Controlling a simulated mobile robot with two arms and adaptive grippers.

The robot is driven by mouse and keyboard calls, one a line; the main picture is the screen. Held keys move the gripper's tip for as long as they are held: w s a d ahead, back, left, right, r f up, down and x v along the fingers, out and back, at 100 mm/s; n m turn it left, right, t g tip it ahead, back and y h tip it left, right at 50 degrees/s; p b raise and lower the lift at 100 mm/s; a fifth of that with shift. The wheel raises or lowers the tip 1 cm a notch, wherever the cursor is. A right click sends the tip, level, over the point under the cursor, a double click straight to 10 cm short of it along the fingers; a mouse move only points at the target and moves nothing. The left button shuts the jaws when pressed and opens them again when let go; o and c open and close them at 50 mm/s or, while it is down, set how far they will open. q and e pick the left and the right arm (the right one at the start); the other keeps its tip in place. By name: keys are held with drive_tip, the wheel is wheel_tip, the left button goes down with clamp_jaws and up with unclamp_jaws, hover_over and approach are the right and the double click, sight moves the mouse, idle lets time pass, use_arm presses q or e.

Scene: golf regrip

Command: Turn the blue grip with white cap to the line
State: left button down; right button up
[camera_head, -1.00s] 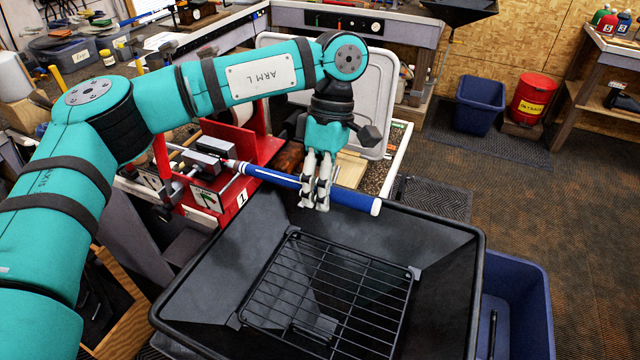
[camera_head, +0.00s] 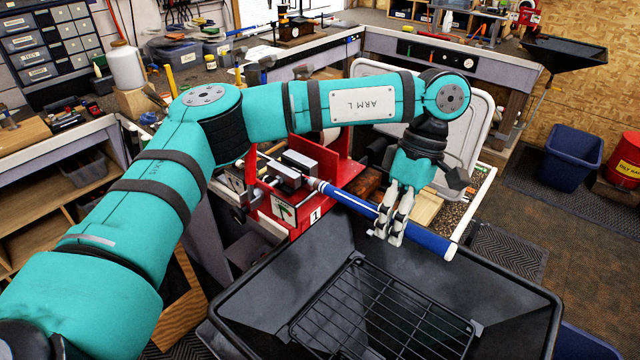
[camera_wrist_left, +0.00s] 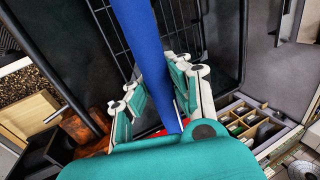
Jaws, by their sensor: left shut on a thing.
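The blue grip with white cap (camera_head: 428,239) sits on a shaft that comes out of a grey vise (camera_head: 296,168) on a red stand. It slants down to the right, with the white cap (camera_head: 450,251) at its free end. My left gripper (camera_head: 388,238) is shut around the grip, a short way in from the cap. In the left wrist view the blue grip (camera_wrist_left: 150,50) runs between the fingers (camera_wrist_left: 155,95). The line is not clear in these views. My right gripper is not in view.
A black catch bin (camera_head: 500,290) with a wire rack (camera_head: 380,310) lies below the grip. A grey lid (camera_head: 470,130) stands behind my left gripper. A dark blue tub (camera_head: 572,157) and a red can (camera_head: 626,160) stand on the floor at right.

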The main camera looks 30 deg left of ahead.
use_arm(q)
drive_tip(key=shift+r, duration=0.25)
drive_tip(key=shift+g+p, duration=0.6)
drive_tip(key=shift+p, duration=0.15)
drive_tip(key=shift+f, duration=0.1)
drive_tip(key=c, duration=1.2)
unclamp_jaws()
drive_tip(key=shift+f, duration=0.1)
drive_tip(key=shift+o, duration=0.2)
drive_tip(key=v, duration=1.2)
drive_tip(key=shift+d, duration=0.1)
